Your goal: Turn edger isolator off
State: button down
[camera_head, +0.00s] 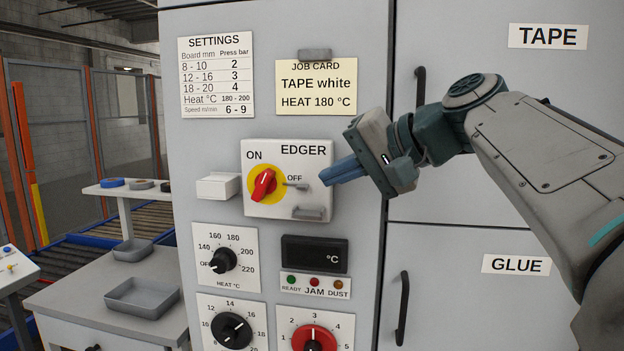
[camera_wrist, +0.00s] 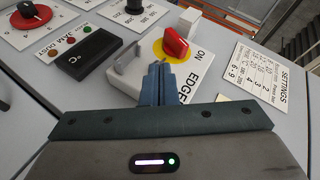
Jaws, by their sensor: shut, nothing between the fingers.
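The EDGER isolator is a white panel (camera_head: 315,160) with a yellow disc and a red handle (camera_head: 263,185). The handle stands steeply, its upper end leaning slightly right; ON is at upper left of the disc and OFF at its right. A small grey tab (camera_head: 296,186) sits under OFF. In the wrist view the red handle (camera_wrist: 175,43) shows just beyond my fingertips. My gripper (camera_head: 323,178) is shut and empty, at the right of the panel, apart from the handle. In the wrist view its blue fingers (camera_wrist: 159,68) are together, hiding part of the panel.
A white box (camera_head: 218,186) juts out left of the isolator. A grey bracket (camera_head: 308,213) is at the panel's lower right. Below are the heat dial (camera_head: 223,260), a dark display (camera_head: 314,254) and a red dial (camera_head: 313,338). Door handles (camera_head: 402,308) stick out at right.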

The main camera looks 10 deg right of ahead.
jog(key=shift+f, duration=0.1)
jog(key=s+d+f+n+g+h, duration=0.1)
jog(key=s+f, duration=0.4)
jog(key=f, duration=0.7)
jog(key=s+d+f+n+g+h, duration=0.1)
jog(key=s+f+g+h, duration=0.2)
jog(key=f, duration=1)
jog(key=s+d+f+n+g+h, duration=0.1)
jog(key=s+f+h, duration=0.4)
jog(key=f, duration=0.8)
jog(key=shift+s+f+n+g, duration=0.25)
jog(key=shift+s+n+g, duration=0.45)
jog(key=shift+s, duration=0.5)
jog(key=shift+s, duration=0.1)
